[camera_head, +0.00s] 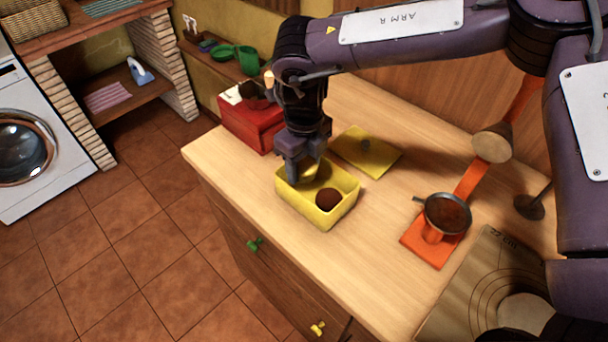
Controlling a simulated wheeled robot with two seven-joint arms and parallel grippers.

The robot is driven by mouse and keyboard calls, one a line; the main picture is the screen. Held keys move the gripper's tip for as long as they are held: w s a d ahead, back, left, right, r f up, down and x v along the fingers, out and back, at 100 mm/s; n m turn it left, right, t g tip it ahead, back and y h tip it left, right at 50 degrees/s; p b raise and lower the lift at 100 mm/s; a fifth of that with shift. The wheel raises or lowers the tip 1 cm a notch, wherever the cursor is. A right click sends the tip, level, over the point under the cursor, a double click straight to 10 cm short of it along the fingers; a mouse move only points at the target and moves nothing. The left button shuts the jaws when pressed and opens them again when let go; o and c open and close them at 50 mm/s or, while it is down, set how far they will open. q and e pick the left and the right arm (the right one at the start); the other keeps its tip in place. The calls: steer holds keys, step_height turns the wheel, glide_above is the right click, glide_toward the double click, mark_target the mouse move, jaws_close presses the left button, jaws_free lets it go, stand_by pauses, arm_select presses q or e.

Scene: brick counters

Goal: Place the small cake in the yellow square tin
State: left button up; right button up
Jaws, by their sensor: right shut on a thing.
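The yellow square tin (338,218) stands uncovered near the front edge of the wooden counter. A round dark brown cake (328,198) lies inside it, towards its right front corner. My right gripper (308,178) points down into the left back part of the tin. It is shut on a small brownish thing, which seems to be the small cake; the fingers and tin wall hide most of it. I cannot tell whether the held thing touches the tin's floor. My left gripper is not in view.
A yellow lid with a knob (385,158) lies behind the tin. A red box (240,124) with things on top stands left of my gripper. An orange stand with a strainer (447,213) and a board (480,262) are at right. The counter's front left is clear.

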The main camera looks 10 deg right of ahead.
mark_target(304, 188)
steer(key=shift+f+p, duration=0.3)
steer(key=shift+f, duration=2.05)
steer(key=shift+f, duration=0.15)
steer(key=o, duration=0.7)
step_height(304, 188, up, 12)
steer(key=shift+r+b, duration=0.2)
steer(key=shift+b, duration=0.5)
steer(key=shift+s+f, duration=0.1)
